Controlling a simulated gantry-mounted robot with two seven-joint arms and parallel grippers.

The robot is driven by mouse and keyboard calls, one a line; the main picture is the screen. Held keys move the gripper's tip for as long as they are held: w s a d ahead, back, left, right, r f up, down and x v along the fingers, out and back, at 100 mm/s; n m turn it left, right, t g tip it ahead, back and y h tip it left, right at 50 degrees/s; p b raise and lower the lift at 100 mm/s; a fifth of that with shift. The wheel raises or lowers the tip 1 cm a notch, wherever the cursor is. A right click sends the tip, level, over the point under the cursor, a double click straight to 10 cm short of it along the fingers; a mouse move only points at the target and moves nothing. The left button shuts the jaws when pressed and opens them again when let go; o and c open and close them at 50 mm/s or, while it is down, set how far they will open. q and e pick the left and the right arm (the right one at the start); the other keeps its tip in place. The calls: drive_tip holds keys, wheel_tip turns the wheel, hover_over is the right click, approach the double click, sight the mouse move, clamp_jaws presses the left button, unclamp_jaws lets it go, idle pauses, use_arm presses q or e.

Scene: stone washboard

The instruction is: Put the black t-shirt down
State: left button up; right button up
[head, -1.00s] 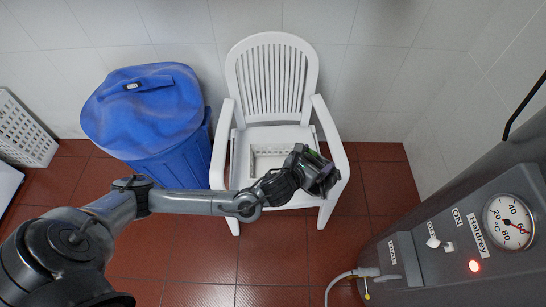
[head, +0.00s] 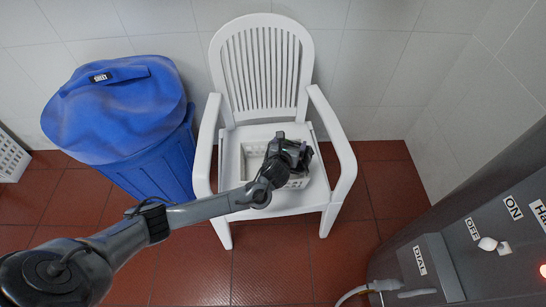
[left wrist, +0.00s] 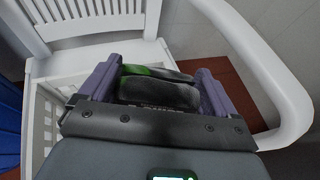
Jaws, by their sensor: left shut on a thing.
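My left gripper (head: 290,156) is over the white basket on the chair, toward its right side. In the left wrist view its two purple fingers (left wrist: 158,82) are closed on the folded black t-shirt (left wrist: 165,96), which shows a green patch. In the head view the t-shirt is mostly hidden by the gripper. I cannot tell whether it touches the basket. My right gripper is in neither view.
The white basket (head: 296,183) stands on the seat of a white plastic chair (head: 343,165) with armrests. A grey machine (head: 450,260) with switches is at the lower right.

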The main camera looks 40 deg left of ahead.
use_arm(q)
drive_tip(key=a+f, duration=0.1)
drive_tip(key=a, duration=0.1)
drive_tip(key=s+a+f+b, duration=0.1)
drive_tip(key=a, duration=0.1)
drive_tip(key=a+f+b, duration=0.1)
drive_tip(key=a+f, duration=0.1)
drive_tip(key=shift+s+a, duration=0.1)
drive_tip(key=shift+s, duration=0.25)
wheel_tip(320, 180, down, 3)
drive_tip(key=b, duration=0.2)
drive_tip(key=shift+f+b, duration=0.2)
drive_tip(key=shift+b, duration=0.15)
drive_tip(key=shift+f, duration=0.3)
drive_tip(key=shift+f, duration=0.55)
drive_tip(key=o, duration=0.8)
drive_tip(key=shift+o, duration=0.2)
